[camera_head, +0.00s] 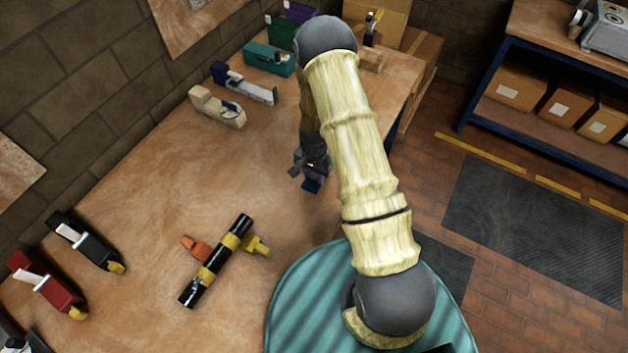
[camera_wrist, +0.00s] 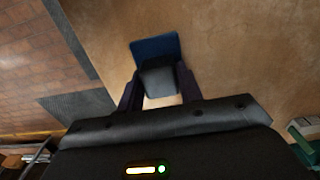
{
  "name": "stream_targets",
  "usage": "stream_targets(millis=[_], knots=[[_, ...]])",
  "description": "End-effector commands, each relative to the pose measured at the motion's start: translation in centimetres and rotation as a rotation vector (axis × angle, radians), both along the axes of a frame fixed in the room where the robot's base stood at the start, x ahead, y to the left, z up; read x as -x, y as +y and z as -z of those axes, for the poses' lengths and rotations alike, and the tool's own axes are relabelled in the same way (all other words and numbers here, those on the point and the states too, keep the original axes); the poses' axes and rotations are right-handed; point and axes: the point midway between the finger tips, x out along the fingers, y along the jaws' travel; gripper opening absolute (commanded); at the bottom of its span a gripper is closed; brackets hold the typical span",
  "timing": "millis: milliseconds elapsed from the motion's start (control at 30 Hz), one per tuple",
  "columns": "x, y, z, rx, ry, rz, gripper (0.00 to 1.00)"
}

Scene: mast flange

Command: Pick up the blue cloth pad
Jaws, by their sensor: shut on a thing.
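The blue cloth pad (camera_head: 312,186) shows just under my gripper (camera_head: 310,171) in the head view, near the table's right edge. In the wrist view the pad (camera_wrist: 155,47) shows as a flat blue piece ahead of the fingers, with a dark grey part between them. My gripper (camera_wrist: 158,72) is shut on it, one finger on each side. I cannot tell whether the pad touches the table. My arm hides part of the table around it.
A black tube with yellow bands (camera_head: 217,260) lies on the table (camera_head: 150,170) at front left. Black (camera_head: 88,245) and red (camera_head: 48,287) tools lie further left. A wooden plane (camera_head: 217,107) and a teal box (camera_head: 268,58) stand behind. The table's middle is clear.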

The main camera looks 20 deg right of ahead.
Motion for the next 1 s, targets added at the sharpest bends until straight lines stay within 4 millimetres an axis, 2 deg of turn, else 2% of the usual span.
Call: stream_targets(millis=[200,400,600,1000], knots=[[-0.1,0.0,-3.5,0.000,-0.004,-0.002,0.14],[0.0,0.0,-5.8,0.000,-0.001,-0.001,0.14],[0.0,0.0,-6.5,0.000,0.000,-0.001,0.14],[0.0,0.0,-6.5,0.000,0.000,-0.001,0.14]])
